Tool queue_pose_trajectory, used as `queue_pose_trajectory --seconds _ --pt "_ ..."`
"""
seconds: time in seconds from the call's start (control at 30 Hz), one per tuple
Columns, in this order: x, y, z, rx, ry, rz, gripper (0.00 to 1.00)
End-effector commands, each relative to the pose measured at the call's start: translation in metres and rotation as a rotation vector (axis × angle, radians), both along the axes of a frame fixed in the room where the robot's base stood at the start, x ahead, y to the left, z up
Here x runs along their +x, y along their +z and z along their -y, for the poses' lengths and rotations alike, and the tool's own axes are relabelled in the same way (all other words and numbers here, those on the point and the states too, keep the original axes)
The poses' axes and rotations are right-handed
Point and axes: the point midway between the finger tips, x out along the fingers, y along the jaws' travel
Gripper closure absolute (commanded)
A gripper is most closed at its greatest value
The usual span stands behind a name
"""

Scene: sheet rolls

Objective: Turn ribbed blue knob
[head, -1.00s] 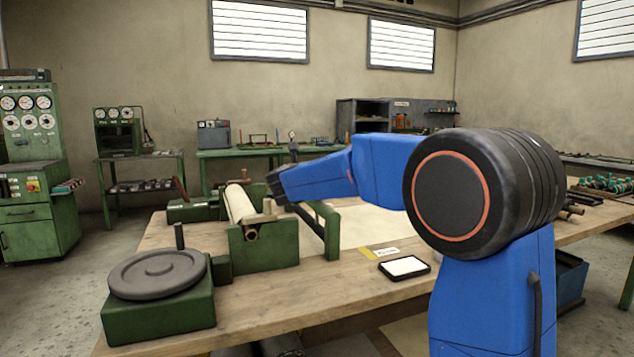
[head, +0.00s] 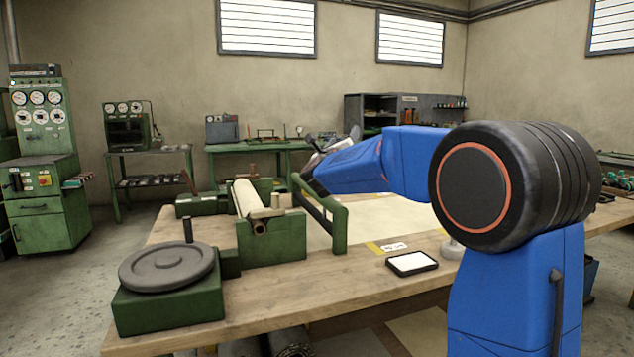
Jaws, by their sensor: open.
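I cannot make out a ribbed blue knob in the head view. My blue arm reaches to the left over the workbench (head: 265,308). My gripper (head: 312,160) is at its far end, above the back part of the bench by the green rail frame (head: 341,228). It is small and partly hidden by my wrist, and nothing shows held in it. A green roller stand (head: 270,241) with a pale roll (head: 246,198) is to the left of my gripper. A grey handwheel with an upright handle (head: 167,267) sits on a green block at the bench's front left.
A black-framed pad (head: 411,263) lies on the bench near a small label (head: 394,247). A green gauge cabinet (head: 47,211) stands at far left. Bare floor shows left of the bench.

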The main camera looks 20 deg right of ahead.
Motion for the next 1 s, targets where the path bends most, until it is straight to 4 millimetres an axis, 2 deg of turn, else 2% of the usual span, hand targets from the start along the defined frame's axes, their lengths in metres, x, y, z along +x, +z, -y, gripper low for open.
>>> queue_pose_trajectory --seconds 0.03,0.1,0.3,0.5,0.67,0.77,0.87,1.0 --pt "-0.002 0.007 0.01 -0.096 -0.015 -0.01 0.4" --pt "-0.005 0.018 0.017 -0.238 -0.033 -0.023 0.4" --pt "-0.014 0.039 0.028 -0.637 -0.08 -0.066 0.4" --pt "-0.022 0.04 0.027 -1.033 -0.116 -0.111 0.4" --pt "-0.029 0.027 0.021 -1.343 -0.132 -0.142 0.4" --pt "-0.035 0.011 0.017 -1.534 -0.133 -0.158 0.4" --pt "-0.042 -0.008 0.014 -1.724 -0.128 -0.168 0.4" --pt "-0.055 -0.044 0.01 -1.985 -0.105 -0.172 0.4"
